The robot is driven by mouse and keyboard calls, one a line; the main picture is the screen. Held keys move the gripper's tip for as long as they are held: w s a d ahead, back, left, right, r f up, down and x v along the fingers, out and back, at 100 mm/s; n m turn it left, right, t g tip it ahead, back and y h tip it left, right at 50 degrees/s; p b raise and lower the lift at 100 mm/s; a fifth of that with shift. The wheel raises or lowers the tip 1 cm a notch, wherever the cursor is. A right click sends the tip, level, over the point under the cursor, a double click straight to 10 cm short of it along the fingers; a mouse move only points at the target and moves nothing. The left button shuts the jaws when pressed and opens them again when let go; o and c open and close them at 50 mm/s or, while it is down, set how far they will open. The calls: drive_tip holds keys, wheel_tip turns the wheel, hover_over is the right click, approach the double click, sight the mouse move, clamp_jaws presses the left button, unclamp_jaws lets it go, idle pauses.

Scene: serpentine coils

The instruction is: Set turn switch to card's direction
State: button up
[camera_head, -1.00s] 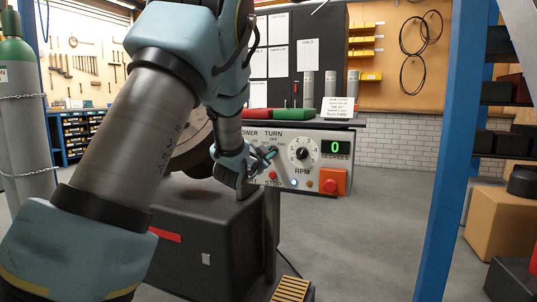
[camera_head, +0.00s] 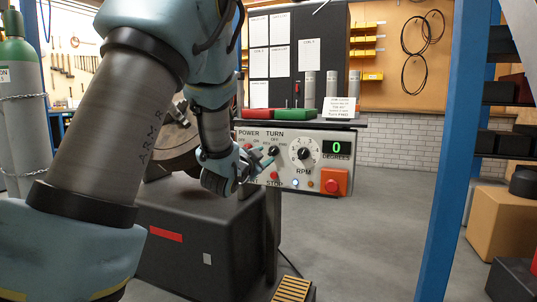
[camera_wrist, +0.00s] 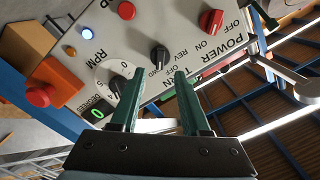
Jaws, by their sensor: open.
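The turn switch (camera_head: 274,150) is a black knob under the TURN label on the grey control panel (camera_head: 320,178). In the wrist view the turn switch (camera_wrist: 160,56) sits beyond my fingertips, roughly in line with the gap, with OFF, FWD and REV printed around it. Its exact pointing is hard to tell. My gripper (camera_head: 258,164) is just left of and below the knob in the head view. It is open and empty, with two green fingers apart in the wrist view (camera_wrist: 157,80). The white card (camera_head: 341,107) stands on the panel's top; its print is too small to read surely.
The green display (camera_head: 336,147) reads 0. Red and green blocks (camera_head: 293,113) lie above the panel.

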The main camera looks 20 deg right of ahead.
drive_tip(key=v, duration=0.5)
drive_tip(key=shift+s+a, duration=0.2)
drive_tip(key=a+f+n+g+y, duration=0.2)
drive_tip(key=a+f+n+y, duration=0.35)
drive_tip(key=a, duration=0.35)
drive_tip(key=a+f+n+g+y, duration=0.2)
drive_tip(key=a+f+n+y, duration=0.3)
drive_tip(key=a, duration=0.4)
drive_tip(key=s+a+f+n+g+y, duration=0.1)
drive_tip(key=s+a+f+n+g, duration=0.25)
drive_tip(key=s+a, duration=0.4)
drive_tip(key=s+a+f+n+g+y, duration=0.15)
drive_tip(key=s+a+f+g, duration=0.3)
drive_tip(key=s, duration=0.55)
wheel_tip(320, 180, up, 30)
drive_tip(key=h+p, duration=0.1)
drive_tip(key=p, duration=2.8)
drive_tip(key=shift+f, duration=0.2)
